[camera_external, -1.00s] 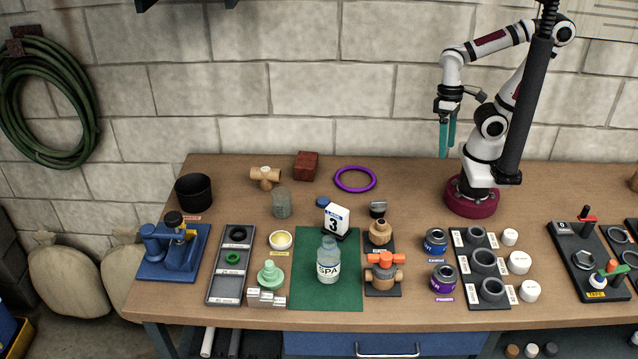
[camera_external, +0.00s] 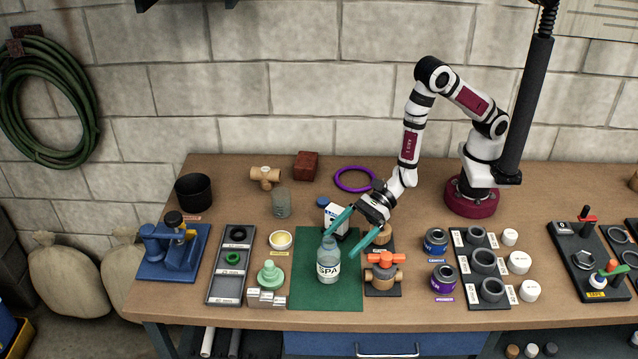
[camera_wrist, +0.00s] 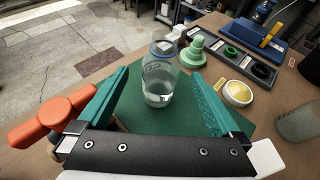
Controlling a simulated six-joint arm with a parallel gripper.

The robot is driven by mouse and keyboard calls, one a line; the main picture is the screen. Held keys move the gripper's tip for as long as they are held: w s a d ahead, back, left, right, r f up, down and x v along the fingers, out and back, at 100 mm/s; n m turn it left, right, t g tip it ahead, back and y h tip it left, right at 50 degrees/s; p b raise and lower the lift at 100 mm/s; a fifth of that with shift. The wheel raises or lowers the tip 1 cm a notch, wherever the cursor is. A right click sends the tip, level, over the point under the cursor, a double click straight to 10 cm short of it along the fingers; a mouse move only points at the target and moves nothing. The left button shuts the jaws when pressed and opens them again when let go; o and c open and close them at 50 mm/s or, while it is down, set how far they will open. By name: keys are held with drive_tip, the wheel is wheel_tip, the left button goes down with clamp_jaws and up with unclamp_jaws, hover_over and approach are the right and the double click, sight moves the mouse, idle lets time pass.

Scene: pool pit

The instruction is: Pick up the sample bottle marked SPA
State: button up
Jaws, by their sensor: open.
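The clear sample bottle (camera_external: 328,263) marked SPA stands upright on the green mat (camera_external: 346,296), in the external view. My gripper (camera_external: 345,236) is open, with its teal fingers spread just above and behind the bottle's top. In the wrist view the bottle (camera_wrist: 159,82) stands ahead between the two open fingers of my gripper (camera_wrist: 160,92), with some liquid at its bottom. Its label does not read in that view. I cannot tell whether a finger touches the bottle.
An orange-handled valve (camera_external: 384,272) stands close to the right of the bottle. A green stepped piece (camera_external: 270,277) and a yellow-filled dish (camera_external: 281,241) stand to the left.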

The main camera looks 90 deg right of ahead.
sight(321, 258)
drive_tip(key=x, duration=0.3)
drive_tip(key=shift+w+a+f, duration=0.1)
drive_tip(key=shift+w+a, duration=0.1)
drive_tip(key=x, duration=0.5)
drive_tip(key=shift+f, duration=0.2)
drive_tip(key=c, duration=1.5)
drive_tip(key=shift+r, duration=0.9)
drive_tip(key=r, duration=0.2)
drive_tip(key=shift+w+d+r, duration=0.1)
drive_tip(key=shift+d+r, duration=0.2)
drive_tip(key=d+r, duration=0.6)
drive_tip(key=d, duration=0.5)
drive_tip(key=shift+w+r, duration=0.35)
drive_tip(key=shift+w, duration=0.05)
